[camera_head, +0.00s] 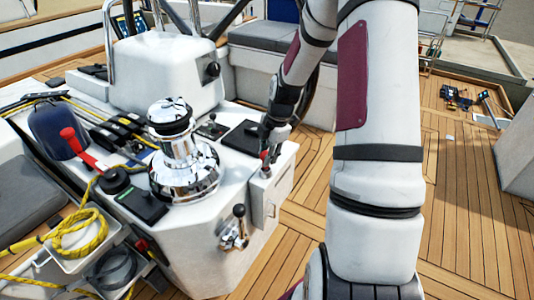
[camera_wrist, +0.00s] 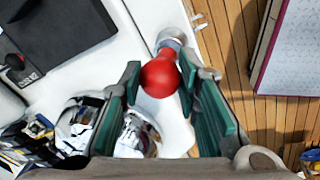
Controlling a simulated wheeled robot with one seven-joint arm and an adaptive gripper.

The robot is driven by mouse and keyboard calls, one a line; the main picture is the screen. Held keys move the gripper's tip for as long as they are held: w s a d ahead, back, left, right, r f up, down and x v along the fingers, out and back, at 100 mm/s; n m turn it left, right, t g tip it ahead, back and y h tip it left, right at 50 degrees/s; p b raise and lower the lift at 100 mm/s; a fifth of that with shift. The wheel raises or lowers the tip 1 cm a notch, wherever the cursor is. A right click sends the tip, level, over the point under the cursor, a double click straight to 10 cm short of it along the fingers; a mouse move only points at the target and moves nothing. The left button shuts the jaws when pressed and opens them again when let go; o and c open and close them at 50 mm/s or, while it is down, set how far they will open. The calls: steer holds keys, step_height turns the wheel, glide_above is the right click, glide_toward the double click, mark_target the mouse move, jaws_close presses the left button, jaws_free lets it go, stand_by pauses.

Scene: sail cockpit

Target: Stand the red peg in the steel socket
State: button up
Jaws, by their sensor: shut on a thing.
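The red peg (camera_wrist: 160,77) shows its round red head between the green pads of my gripper (camera_wrist: 159,70) in the wrist view. My gripper is shut on it. A grey metal round part, seemingly the steel socket (camera_wrist: 170,40), shows just beyond the red head. I cannot tell whether the peg's lower end is in it. In the head view, my gripper (camera_head: 269,150) is low at the right end of the white console, and a small bit of red (camera_head: 264,155) shows at its tip. The socket is not clear there.
The white console (camera_head: 195,235) carries a chrome winch (camera_head: 182,165) left of my gripper, a black panel (camera_head: 243,135) close by and a red-handled lever (camera_head: 75,142) farther left. A crank handle (camera_head: 236,228) juts from its front. Teak deck (camera_head: 470,220) is open at right.

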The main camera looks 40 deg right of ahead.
steer(key=shift+s+x, duration=0.25)
steer(key=shift+x, duration=0.95)
stand_by(0.6)
steer(key=shift+f, duration=0.3)
stand_by(1.4)
steer(key=o, duration=1.1)
steer(key=shift+o, duration=0.2)
steer(key=o, duration=0.5)
steer(key=shift+r+p, duration=0.15)
steer(key=shift+p, duration=0.15)
steer(key=shift+w+a+p+v, duration=0.1)
steer(key=shift+w+p+v, duration=0.15)
steer(key=shift+p+v, duration=0.75)
steer(key=shift+w+a+p+v, duration=0.1)
steer(key=shift+w+p+v, duration=0.1)
steer(key=shift+p+v, duration=0.8)
steer(key=shift+w+a+p+v, duration=0.1)
steer(key=shift+w+p+v, duration=0.15)
steer(key=shift+p+v, duration=0.75)
steer(key=shift+s+d+r+b, duration=0.1)
steer(key=shift+r+b, duration=0.25)
steer(key=shift+r, duration=0.1)
